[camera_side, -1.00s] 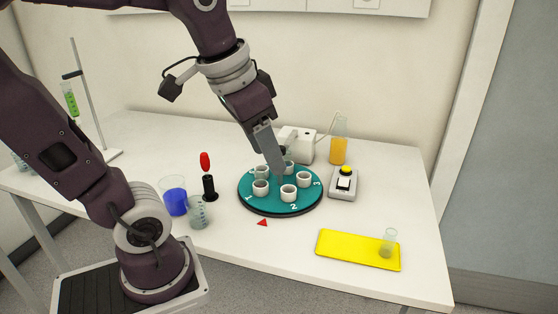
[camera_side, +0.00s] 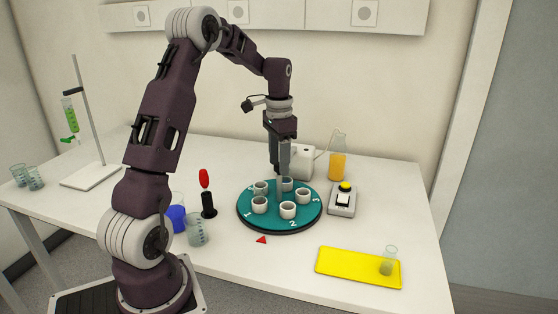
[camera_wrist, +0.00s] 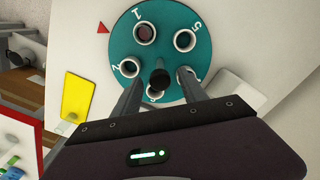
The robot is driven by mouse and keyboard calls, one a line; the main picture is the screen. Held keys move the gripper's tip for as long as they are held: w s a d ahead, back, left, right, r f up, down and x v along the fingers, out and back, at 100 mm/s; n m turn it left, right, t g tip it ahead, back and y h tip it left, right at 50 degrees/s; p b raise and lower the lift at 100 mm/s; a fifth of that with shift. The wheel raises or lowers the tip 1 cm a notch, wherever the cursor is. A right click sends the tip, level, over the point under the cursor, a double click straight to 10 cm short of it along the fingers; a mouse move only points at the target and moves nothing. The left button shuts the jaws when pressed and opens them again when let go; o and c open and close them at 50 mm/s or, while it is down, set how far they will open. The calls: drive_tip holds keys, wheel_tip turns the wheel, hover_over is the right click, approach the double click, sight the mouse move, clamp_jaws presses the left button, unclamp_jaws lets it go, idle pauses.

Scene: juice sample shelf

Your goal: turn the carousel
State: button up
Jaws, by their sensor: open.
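The carousel (camera_side: 270,226) is a round teal turntable with painted numbers and several white cups near its rim; it also shows in the wrist view (camera_wrist: 185,18). A red triangle (camera_side: 262,240) on the table points at its edge, between numbers 1 and 2. My gripper (camera_side: 279,184) points straight down over the carousel's middle. I cannot tell whether either finger touches the knob. One cup (camera_wrist: 144,33) shows a dark reddish inside.
A switch box (camera_side: 342,200) with a yellow button stands right of the carousel, and a white device (camera_side: 302,161) behind it. A red-topped black holder (camera_side: 208,203) and beakers (camera_side: 196,230) stand to the left. A yellow tray (camera_side: 335,265) lies front right.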

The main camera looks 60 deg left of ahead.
clamp_jaws()
idle(1.4)
